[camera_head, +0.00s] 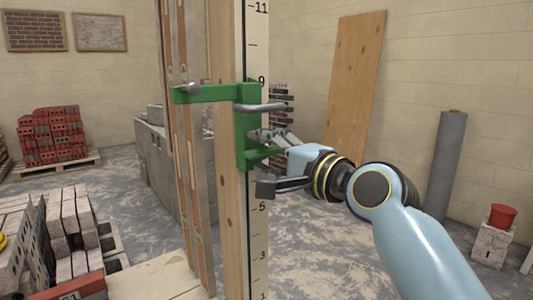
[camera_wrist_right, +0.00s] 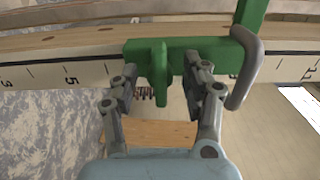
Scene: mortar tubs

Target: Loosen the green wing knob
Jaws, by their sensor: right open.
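The green wing knob (camera_wrist_right: 158,78) stands out from the green clamp (camera_wrist_right: 213,46) in the right wrist view. In the head view the knob (camera_head: 262,154) shows at the clamp's lower right. The clamp (camera_head: 243,120) sits on an upright wooden post with a white numbered scale, its arm reaching left to a thin wooden rail. My right gripper (camera_head: 268,162) is open, coming from the right. In the wrist view its fingers (camera_wrist_right: 159,84) are on either side of the knob, with gaps visible between. My left gripper is not in view.
A grey bent handle (camera_head: 260,107) sticks out from the clamp just above my right gripper, and beside the right finger in the wrist view (camera_wrist_right: 247,75). The scale post (camera_head: 231,210) stands directly behind the knob. Brick stacks (camera_head: 50,136) stand at the left.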

